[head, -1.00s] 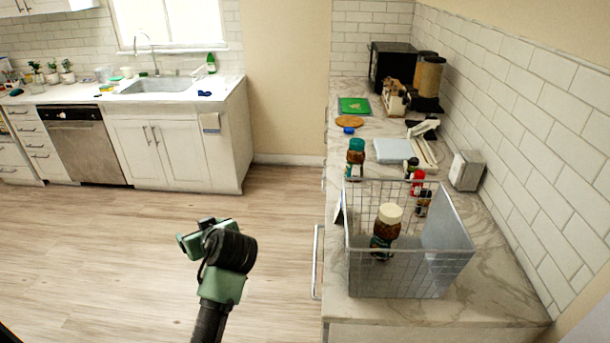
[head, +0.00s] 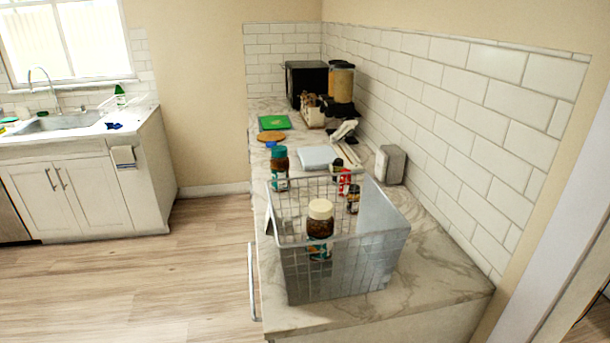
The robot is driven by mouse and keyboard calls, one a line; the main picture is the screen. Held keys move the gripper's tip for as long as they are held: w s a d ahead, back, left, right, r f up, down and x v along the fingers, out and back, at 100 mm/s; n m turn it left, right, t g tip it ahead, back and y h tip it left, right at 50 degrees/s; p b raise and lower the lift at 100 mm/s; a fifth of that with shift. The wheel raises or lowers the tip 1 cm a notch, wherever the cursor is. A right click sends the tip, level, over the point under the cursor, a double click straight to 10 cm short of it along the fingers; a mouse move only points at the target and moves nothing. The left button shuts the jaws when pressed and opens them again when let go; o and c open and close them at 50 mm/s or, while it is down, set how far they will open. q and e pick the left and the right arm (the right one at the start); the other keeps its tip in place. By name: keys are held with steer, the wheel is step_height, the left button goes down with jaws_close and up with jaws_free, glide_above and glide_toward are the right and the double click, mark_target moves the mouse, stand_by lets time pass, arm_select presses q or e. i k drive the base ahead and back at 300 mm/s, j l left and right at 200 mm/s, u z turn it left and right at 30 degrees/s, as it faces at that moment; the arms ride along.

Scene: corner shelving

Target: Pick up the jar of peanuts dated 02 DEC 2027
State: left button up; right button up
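A brown jar with a cream lid (head: 320,222) stands upright within the outline of a wire basket (head: 365,255) at the near end of the marble counter. A brown jar with a teal lid (head: 280,170) stands on the counter just behind the basket's left side. Their labels are too small to read, so I cannot tell which jar, if either, bears the date 02 DEC 2027. Neither of my grippers shows in the head view now.
Small red and dark bottles (head: 345,182) stand behind the basket. A white box (head: 390,164) is by the tiled wall. A green board (head: 274,122), a black appliance (head: 306,82) and tall canisters (head: 341,82) are farther back. The wooden floor (head: 190,270) left of the counter is clear.

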mark_target(280, 161)
steer(key=i+j+z, duration=0.15)
steer(key=z, duration=0.3)
steer(key=i+j+z, duration=0.1)
steer(key=j+z, duration=0.6)
steer(key=z, duration=0.2)
